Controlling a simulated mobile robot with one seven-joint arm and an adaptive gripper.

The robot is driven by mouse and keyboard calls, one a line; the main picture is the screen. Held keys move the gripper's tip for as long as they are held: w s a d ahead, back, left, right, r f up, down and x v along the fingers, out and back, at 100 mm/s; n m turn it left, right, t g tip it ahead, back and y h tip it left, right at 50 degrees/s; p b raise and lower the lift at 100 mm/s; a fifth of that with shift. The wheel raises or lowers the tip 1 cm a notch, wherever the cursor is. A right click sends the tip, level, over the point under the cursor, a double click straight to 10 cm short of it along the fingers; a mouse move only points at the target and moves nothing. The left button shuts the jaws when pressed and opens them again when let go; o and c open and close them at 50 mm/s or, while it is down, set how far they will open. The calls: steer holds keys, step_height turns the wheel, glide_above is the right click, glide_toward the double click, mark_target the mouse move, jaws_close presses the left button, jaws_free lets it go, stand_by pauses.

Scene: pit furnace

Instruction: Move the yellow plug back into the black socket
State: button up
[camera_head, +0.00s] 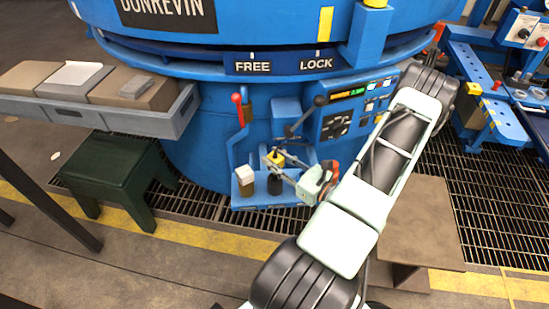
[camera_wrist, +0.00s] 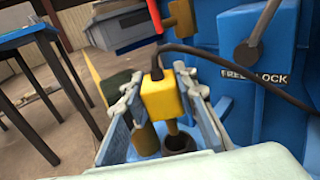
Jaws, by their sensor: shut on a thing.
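The yellow plug (camera_wrist: 160,99) is between the two fingers of my gripper (camera_wrist: 160,110) in the wrist view, with a black cable leaving its top. My gripper is shut on it. A narrow pin under the plug points down toward the black socket (camera_wrist: 181,144), a dark round cup with an open top. The plug looks above the socket; the gap is hard to judge. In the head view, the plug (camera_head: 276,157) is small at my gripper (camera_head: 274,167), over the black socket (camera_head: 275,186) on the blue shelf.
A brown block with a white top (camera_head: 245,180) stands left of the socket. A red-knobbed lever (camera_head: 238,105) and a black-knobbed lever (camera_head: 318,101) rise nearby. A control panel (camera_head: 358,105) is at right. A dark green stool (camera_head: 118,170) stands at left.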

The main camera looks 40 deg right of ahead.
mark_target(275, 174)
steer(key=shift+f+b, duration=1.6)
steer(key=shift+f, duration=0.7)
steer(key=shift+f+b, duration=0.4)
steer(key=shift+f, duration=0.15)
steer(key=o, duration=0.9)
steer(key=shift+s+d, duration=0.35)
steer(key=shift+s, duration=1.45)
steer(key=shift+s+d, duration=0.3)
steer(key=shift+s, duration=1.5)
steer(key=shift+s+d, duration=0.35)
steer(key=shift+s, duration=1.45)
